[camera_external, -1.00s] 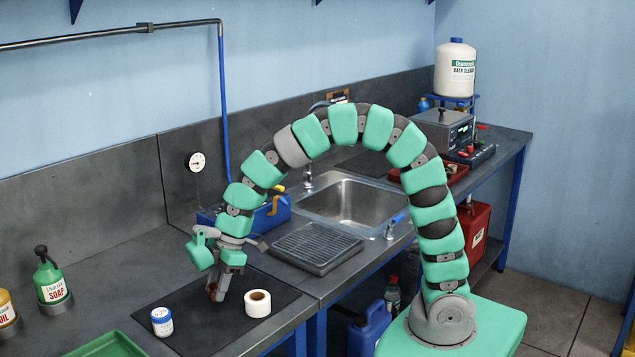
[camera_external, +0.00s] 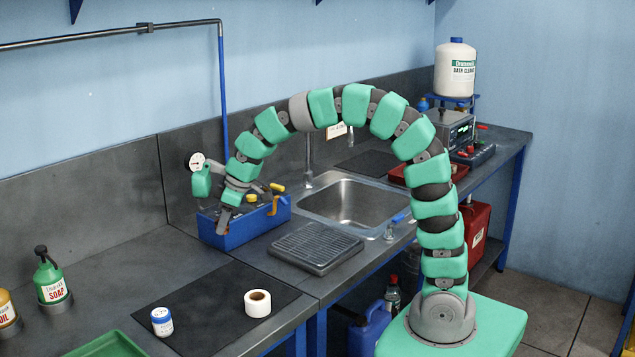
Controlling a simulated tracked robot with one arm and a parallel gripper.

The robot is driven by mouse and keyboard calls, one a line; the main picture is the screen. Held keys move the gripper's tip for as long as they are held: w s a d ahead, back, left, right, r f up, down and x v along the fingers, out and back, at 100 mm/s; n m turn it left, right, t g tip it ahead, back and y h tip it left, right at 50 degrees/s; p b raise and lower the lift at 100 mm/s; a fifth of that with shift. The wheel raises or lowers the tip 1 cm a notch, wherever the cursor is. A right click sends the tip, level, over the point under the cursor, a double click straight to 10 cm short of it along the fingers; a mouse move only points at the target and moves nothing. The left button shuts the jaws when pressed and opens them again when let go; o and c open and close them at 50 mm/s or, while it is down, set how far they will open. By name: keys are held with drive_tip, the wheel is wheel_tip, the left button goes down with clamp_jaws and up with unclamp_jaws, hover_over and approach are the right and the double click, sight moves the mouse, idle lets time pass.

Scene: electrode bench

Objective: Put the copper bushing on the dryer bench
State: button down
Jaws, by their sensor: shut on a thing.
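My gripper (camera_external: 221,227) is raised above the counter, in front of the blue toolbox (camera_external: 250,222) in this view. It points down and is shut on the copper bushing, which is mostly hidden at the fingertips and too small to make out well. No label shows which surface is the dryer bench. The left counter (camera_external: 120,285) carries a black mat (camera_external: 215,310). Another dark mat (camera_external: 368,163) lies on the counter beyond the sink.
A white tape roll (camera_external: 258,303) and a small white-and-blue jar (camera_external: 162,322) stand on the near mat. A ribbed drain tray (camera_external: 315,248) lies beside the sink (camera_external: 350,202). A soap bottle (camera_external: 50,280) and green tray (camera_external: 107,346) are at left. A power unit (camera_external: 445,130) stands far right.

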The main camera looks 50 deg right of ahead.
sight(232, 304)
drive_tip(key=w+d+m+h, duration=0.1)
drive_tip(key=w+d+m, duration=0.2)
drive_tip(key=d, duration=0.4)
drive_tip(key=w+d+r+m+h, duration=0.1)
drive_tip(key=w+d+m, duration=0.1)
drive_tip(key=d+m, duration=0.2)
drive_tip(key=w+d+m+t+h, duration=0.1)
drive_tip(key=w+d+m+h, duration=0.1)
drive_tip(key=d, duration=0.8)
drive_tip(key=shift+w+d+r+m, duration=0.2)
drive_tip(key=shift+w+m, duration=0.2)
drive_tip(key=shift+m, duration=0.1)
drive_tip(key=shift+w+d+r+m, duration=0.15)
drive_tip(key=shift+w+m, duration=0.25)
drive_tip(key=shift+m, duration=0.1)
drive_tip(key=shift+a, duration=0.1)
